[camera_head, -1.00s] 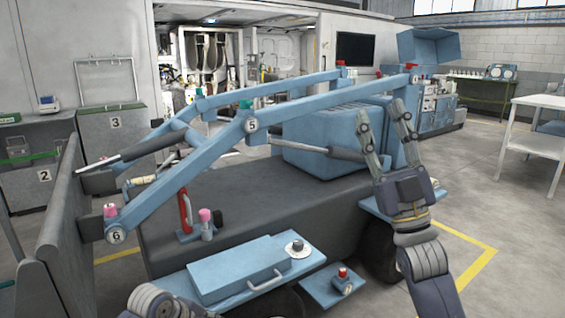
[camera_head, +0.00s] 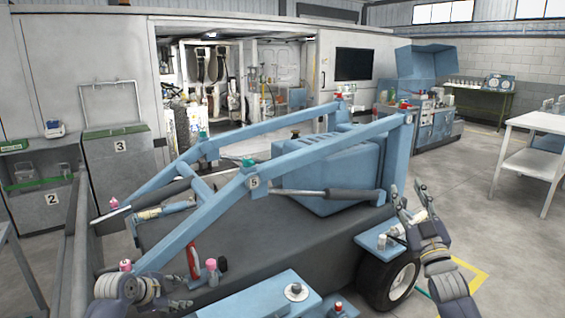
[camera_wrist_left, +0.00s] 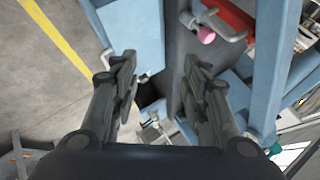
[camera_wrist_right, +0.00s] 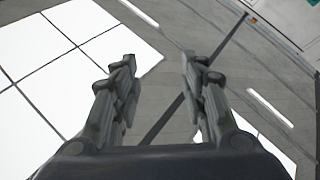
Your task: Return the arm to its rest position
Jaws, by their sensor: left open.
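My right gripper (camera_head: 408,188) points up at the right of the head view, beside the blue frame's right end. Its fingers are apart and empty; the right wrist view shows a clear gap between the fingertips (camera_wrist_right: 158,62), with the ceiling behind. My left gripper (camera_head: 176,304) is low at the left of the head view, partly cut off by the lower edge. In the left wrist view its fingers (camera_wrist_left: 160,66) are apart with nothing between them, above the machine's dark body and blue parts.
The machine's blue lift frame (camera_head: 290,155) spans the middle over a blue housing (camera_head: 330,178). A red handle (camera_head: 194,260) and a pink-capped fitting (camera_head: 212,270) stand close to my left gripper. A wheel (camera_head: 388,281) is below my right gripper. Open floor (camera_head: 468,215) lies right.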

